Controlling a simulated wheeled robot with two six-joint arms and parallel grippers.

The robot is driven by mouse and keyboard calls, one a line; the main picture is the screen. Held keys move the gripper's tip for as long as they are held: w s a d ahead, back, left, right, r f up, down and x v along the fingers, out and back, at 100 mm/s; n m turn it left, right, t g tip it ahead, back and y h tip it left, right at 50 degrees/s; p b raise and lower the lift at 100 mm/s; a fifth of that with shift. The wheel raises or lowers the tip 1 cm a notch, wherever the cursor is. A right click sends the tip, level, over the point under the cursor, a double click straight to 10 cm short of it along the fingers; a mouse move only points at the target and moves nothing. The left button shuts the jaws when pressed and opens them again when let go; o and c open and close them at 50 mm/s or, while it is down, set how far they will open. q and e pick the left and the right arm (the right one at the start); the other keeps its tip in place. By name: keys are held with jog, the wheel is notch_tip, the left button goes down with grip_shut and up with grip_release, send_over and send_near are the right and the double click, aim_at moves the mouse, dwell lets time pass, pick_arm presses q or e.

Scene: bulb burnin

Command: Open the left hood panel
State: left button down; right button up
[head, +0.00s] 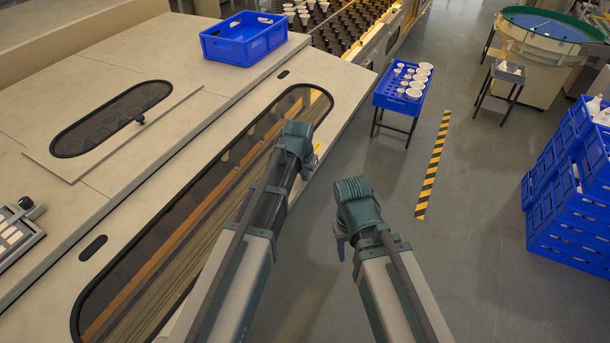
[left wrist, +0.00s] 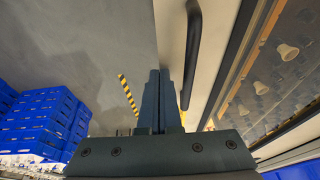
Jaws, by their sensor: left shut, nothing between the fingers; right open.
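The hood panel (head: 345,82) is a pale sloping sheet with a long dark-rimmed window, on the left in the head view. It looks closed, lying flush with the machine's top. In the left wrist view, the panel (left wrist: 215,45) carries a dark bar handle (left wrist: 193,50). My left gripper (head: 300,150) is over the panel's outer edge. In the left wrist view its fingers (left wrist: 159,75) are shut and empty, just left of the handle; whether they touch it I cannot tell. My right gripper (head: 352,215) is open and empty over the floor; its fingertips are mostly hidden.
A blue crate (head: 243,40) sits on the machine top. Stacked blue crates (head: 570,200) stand at the right. The grey floor with a striped strip (head: 433,165) is clear between.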

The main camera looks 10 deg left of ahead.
pick_arm(q)
notch_tip(320, 180, down, 7)
jog(key=a+b, duration=0.1)
jog(key=b, duration=0.5)
jog(key=shift+w+r, duration=0.2)
jog(key=shift+r, duration=0.15)
jog(key=shift+r+p, duration=0.35)
jog(key=p, duration=1.2)
send_near(302, 183)
jog(key=d, duration=0.2)
jog(key=shift+d+r, duration=0.15)
jog(key=shift+d, duration=0.05)
jog(key=shift+s, duration=0.1)
